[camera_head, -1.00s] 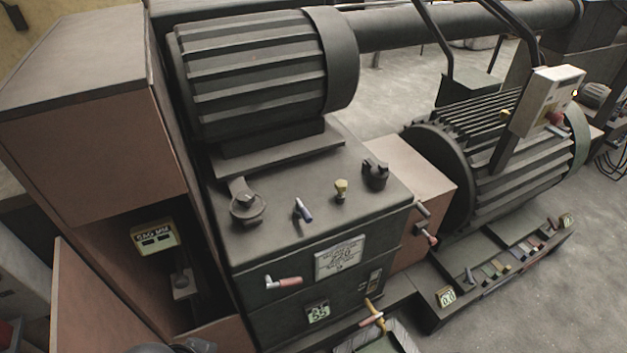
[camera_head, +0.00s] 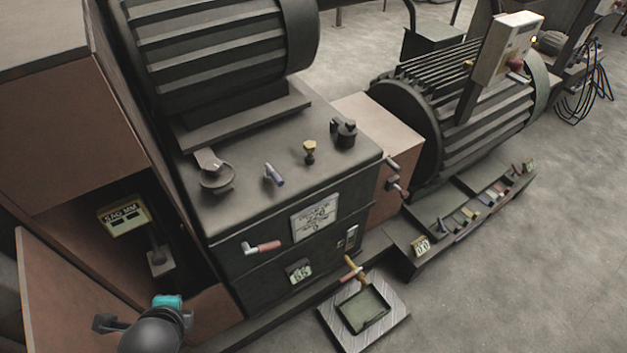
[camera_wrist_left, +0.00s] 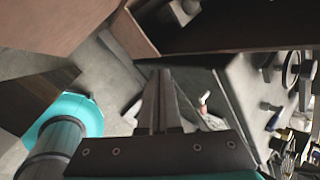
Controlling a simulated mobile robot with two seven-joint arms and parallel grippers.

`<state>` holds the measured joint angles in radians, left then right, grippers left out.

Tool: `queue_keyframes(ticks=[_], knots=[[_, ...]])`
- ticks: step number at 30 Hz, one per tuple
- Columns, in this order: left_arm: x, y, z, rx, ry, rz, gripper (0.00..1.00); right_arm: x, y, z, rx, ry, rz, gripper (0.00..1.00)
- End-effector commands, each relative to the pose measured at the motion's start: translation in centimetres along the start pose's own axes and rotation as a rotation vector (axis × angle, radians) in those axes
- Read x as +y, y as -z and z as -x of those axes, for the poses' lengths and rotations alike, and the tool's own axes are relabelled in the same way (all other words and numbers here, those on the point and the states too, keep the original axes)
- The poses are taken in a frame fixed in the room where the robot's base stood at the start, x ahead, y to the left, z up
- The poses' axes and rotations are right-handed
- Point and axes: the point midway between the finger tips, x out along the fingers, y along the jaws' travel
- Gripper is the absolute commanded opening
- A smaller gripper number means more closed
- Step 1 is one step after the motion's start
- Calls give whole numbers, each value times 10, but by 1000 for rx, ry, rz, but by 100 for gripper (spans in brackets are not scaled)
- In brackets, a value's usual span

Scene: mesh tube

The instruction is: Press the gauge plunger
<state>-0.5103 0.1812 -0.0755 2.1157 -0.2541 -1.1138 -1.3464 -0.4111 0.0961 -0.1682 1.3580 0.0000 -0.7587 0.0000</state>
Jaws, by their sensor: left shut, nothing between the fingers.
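The gauge (camera_head: 123,216), with a pale display lettered "GAG MM", sits in the open recess of the brown cabinet at the left of the head view. Below it is a small post on a grey block (camera_head: 160,262), which looks like the plunger; its details are too dark to tell. My left arm with a teal band (camera_head: 167,301) is at the bottom left, below and in front of the recess. In the left wrist view my left gripper (camera_wrist_left: 161,75) is shut and empty, its fingers apart from the recess (camera_wrist_left: 230,30). My right gripper is out of view.
An open brown cabinet door (camera_head: 60,290) stands left of my arm. A dark machine block (camera_head: 285,160) with knobs and a red-handled lever (camera_head: 263,247) stands right of the recess. A tray (camera_head: 364,309) lies on the floor, which is clear at lower right.

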Motion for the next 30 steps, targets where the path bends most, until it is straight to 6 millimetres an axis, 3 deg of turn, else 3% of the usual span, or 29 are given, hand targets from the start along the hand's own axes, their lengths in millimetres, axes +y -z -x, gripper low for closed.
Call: queue_keyframes(ticks=[9,18,24,30], knots=[[-5,-19,-27,-84,55,-505,0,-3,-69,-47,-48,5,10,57],[-8,-32,-45,-157,77,-916,0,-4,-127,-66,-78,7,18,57],[-9,-35,-50,-180,81,-1039,0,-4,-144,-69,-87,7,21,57],[-9,-36,-50,-184,81,-1059,0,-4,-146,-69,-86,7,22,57]])
